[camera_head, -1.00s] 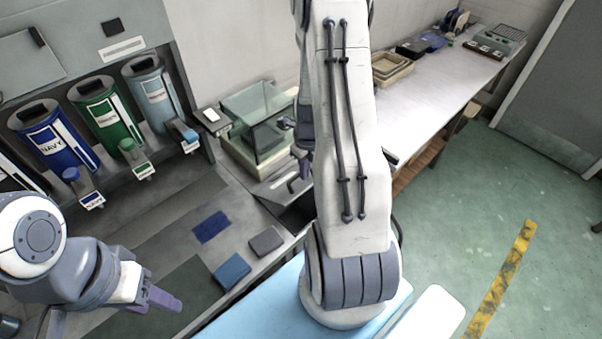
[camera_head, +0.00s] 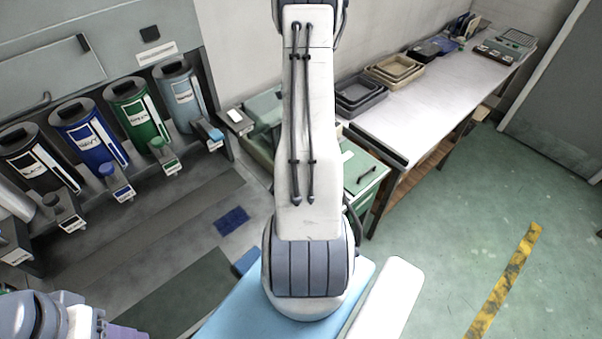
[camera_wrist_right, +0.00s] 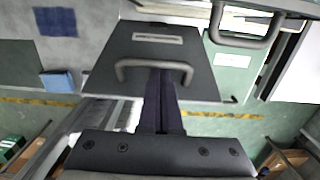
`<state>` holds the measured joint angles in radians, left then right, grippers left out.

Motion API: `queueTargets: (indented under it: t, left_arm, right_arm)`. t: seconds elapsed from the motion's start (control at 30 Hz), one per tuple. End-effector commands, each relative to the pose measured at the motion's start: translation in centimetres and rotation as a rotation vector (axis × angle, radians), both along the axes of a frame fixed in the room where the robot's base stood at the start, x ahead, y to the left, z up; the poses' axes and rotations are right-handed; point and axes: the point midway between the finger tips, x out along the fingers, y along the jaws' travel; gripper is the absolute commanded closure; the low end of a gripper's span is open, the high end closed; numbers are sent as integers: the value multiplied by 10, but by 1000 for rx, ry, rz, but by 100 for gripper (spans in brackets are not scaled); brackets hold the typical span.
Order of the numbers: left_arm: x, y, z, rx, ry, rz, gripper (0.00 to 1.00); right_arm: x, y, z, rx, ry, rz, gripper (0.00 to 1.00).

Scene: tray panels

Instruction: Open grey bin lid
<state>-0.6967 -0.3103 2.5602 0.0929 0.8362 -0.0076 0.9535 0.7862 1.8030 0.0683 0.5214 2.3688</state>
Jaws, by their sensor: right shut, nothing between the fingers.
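The grey bin lid (camera_wrist_right: 110,82) is a dark grey panel in the middle of the right wrist view, with a white label and a grey bar handle (camera_wrist_right: 128,64). My right gripper (camera_wrist_right: 160,72) is shut and empty. Its dark purple fingertips are at the middle of the handle; I cannot tell whether they touch it. The lid looks closed. In the head view my right arm hides this lid and the right gripper. My left gripper (camera_head: 122,332) shows only partly at the bottom left edge; its jaws are cut off.
A green lid (camera_head: 361,168) with a handle lies right of my arm and shows in the right wrist view (camera_wrist_right: 228,58). Stacked trays (camera_head: 360,95) sit on the white table (camera_head: 430,95). Colored canisters (camera_head: 88,135) line the left. Green floor is open at right.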

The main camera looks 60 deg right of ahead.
Motion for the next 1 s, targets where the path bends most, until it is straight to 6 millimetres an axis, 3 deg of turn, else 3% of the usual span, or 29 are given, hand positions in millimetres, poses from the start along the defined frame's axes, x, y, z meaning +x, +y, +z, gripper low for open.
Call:
queueTargets:
  t: [0.23, 0.83, 1.0]
  left_arm:
    - [0, 0, 0, 0, 0, 0, 50]
    - [0, 0, 1, 0, 0, 0, 50]
    - [0, 0, 14, 0, 0, 1, 50]
  right_arm:
    - [3, -14, 4, -1, -1, -17, 100]
    - [11, -12, 6, -3, -4, -11, 100]
    - [17, -16, 22, -7, -9, -12, 100]
